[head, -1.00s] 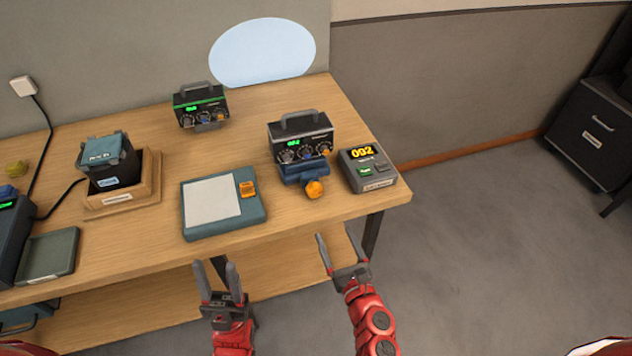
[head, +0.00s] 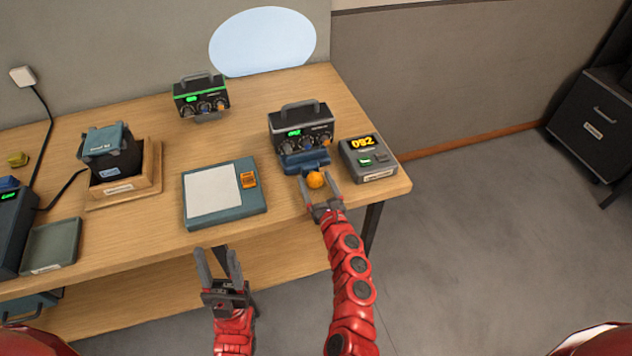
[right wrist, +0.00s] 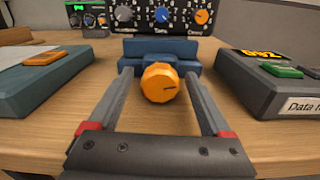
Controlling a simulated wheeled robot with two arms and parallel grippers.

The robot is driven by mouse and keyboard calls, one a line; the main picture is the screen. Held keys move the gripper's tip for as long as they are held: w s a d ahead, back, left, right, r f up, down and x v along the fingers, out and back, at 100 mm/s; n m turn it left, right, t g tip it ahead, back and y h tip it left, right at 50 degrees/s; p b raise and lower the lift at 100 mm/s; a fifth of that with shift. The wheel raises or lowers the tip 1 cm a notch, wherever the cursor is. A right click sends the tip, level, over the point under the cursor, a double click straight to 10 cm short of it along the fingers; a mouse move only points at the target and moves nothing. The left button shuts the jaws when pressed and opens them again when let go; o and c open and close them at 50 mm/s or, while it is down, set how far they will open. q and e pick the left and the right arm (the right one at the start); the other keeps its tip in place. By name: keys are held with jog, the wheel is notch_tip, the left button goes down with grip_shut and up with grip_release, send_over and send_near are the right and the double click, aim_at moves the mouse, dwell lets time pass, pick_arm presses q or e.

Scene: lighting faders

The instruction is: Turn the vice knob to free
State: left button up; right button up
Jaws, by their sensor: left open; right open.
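The vice (head: 304,162) is blue and stands near the table's front right edge, with a black box (head: 300,126) with a handle and several knobs right behind it. The orange vice knob (head: 315,180) sticks out at the vice's front; it also shows in the right wrist view (right wrist: 160,83), with a dark line pointing right. My right gripper (head: 319,189) is open, its fingers on either side of the knob. In the right wrist view gaps show between knob and fingers. My left gripper (head: 219,268) is open and empty in front of the table.
A grey readout box (head: 368,158) showing 092 stands close right of the vice. A teal pad (head: 225,195) with an orange label lies to the left. A second knobbed box (head: 201,98) stands at the back. A dark container on a wooden stand (head: 122,173) is further left.

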jog(key=shift+w, duration=0.1)
grip_shut()
dwell(0.4)
jog(key=n+b, duration=0.2)
jog(key=n, duration=0.1)
jog(key=shift+a+f+n, duration=0.1)
jog(key=shift+n, duration=0.3)
jog(key=shift+n+b, duration=0.95)
jog(key=shift+n, duration=0.55)
